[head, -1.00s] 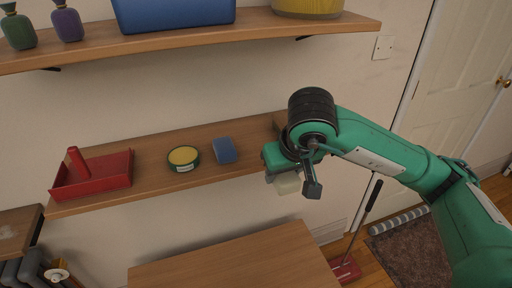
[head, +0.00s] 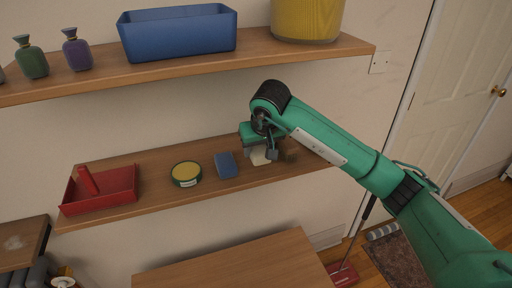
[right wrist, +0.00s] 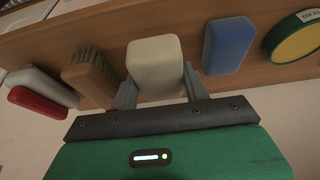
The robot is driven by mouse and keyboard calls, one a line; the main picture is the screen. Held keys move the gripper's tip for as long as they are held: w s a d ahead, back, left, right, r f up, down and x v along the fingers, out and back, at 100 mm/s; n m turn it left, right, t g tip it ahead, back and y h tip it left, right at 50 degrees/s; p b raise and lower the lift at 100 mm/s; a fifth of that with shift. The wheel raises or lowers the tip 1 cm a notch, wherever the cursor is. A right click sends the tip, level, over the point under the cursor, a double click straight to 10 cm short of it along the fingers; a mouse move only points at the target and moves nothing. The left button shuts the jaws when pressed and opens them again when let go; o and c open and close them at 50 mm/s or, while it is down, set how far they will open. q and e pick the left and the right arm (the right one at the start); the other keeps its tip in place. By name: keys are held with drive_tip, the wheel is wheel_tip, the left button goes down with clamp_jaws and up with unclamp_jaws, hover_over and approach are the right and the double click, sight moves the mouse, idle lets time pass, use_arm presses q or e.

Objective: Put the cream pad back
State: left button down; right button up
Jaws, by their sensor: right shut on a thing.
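The cream pad (head: 260,157) is a small pale block between the fingers of my right gripper (head: 262,153), at the right part of the lower wooden shelf. In the right wrist view the cream pad (right wrist: 155,62) sits between the two grey fingers of the shut gripper (right wrist: 158,90), with the shelf board behind it. It lies between a blue block (right wrist: 229,45) and a bristled brown brush (right wrist: 90,75). I cannot tell whether the pad rests on the shelf. My left gripper is out of view.
The lower shelf (head: 140,170) also holds a red tray (head: 115,195) and a round green tin (head: 186,174). Above, the upper shelf (head: 190,68) carries a blue bin (head: 180,35), a yellow basket (head: 307,18) and bottles. A wooden table top (head: 240,265) is below.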

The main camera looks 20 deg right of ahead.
sight(256, 150)
drive_tip(key=shift+w, duration=0.95)
drive_tip(key=shift+w+f, duration=0.1)
wheel_tip(256, 150, down, 2)
drive_tip(key=shift+f+p, duration=0.15)
drive_tip(key=shift+p, duration=0.85)
drive_tip(key=shift+f, duration=0.5)
drive_tip(key=shift+f, duration=0.2)
drive_tip(key=o, duration=0.9)
